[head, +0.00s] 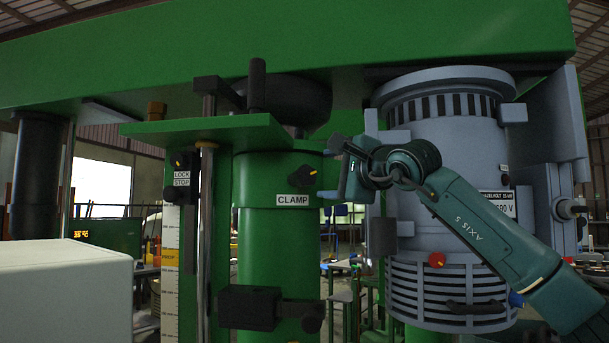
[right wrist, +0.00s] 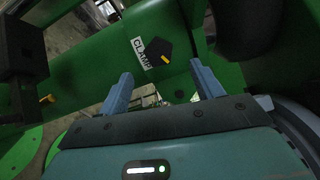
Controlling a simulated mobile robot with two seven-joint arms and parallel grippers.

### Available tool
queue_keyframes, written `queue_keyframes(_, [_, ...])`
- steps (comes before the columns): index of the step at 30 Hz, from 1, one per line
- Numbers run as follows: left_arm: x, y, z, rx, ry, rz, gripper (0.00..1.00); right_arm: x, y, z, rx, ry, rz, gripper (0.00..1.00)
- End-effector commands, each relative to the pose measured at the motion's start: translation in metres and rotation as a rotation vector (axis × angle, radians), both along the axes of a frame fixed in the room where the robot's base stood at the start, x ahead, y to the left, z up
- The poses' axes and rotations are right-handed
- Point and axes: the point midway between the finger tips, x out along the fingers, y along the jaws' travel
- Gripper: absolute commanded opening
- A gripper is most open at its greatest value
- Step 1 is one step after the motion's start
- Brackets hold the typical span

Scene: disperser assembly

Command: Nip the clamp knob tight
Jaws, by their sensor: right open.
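The clamp knob (head: 302,177) is a black knob with an orange pointer mark on the green column, just above the white CLAMP label (head: 292,200). In the right wrist view the knob (right wrist: 172,50) lies beyond the fingertips, roughly between them, with the label (right wrist: 144,53) beside it. My right gripper (head: 342,167) is open and empty, just right of the knob in the head view. Its two blue-grey fingers (right wrist: 160,84) are spread apart and seem clear of the knob. My left gripper is not in view.
A grey motor housing (head: 452,130) stands right of the column, close to my right arm. A black block (head: 250,308) sits lower on the column. A lock-stop knob (head: 179,162) is at left.

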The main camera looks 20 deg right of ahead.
Motion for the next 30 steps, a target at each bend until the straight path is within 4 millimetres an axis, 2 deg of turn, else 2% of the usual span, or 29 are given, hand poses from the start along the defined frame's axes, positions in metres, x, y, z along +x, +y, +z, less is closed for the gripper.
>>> queue_keyframes(1, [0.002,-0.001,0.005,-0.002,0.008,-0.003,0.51,0.012,0.005,0.003,-0.001,0.005,0.001,0.66])
queue_keyframes(6, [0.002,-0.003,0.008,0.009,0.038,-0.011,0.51,0.047,0.014,0.006,0.001,0.005,0.001,0.66])
queue_keyframes(12, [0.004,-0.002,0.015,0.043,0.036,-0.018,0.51,0.075,0.021,0.005,0.001,0.003,0.002,0.66])
queue_keyframes(18, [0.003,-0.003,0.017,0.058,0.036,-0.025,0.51,0.086,0.024,0.004,0.001,0.001,0.001,0.66])
queue_keyframes(26, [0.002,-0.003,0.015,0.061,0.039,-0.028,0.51,0.087,0.024,0.003,0.0,0.001,0.001,0.66])
queue_keyframes(30, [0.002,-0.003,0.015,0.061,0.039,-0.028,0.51,0.087,0.024,0.003,0.0,0.001,0.001,0.56])
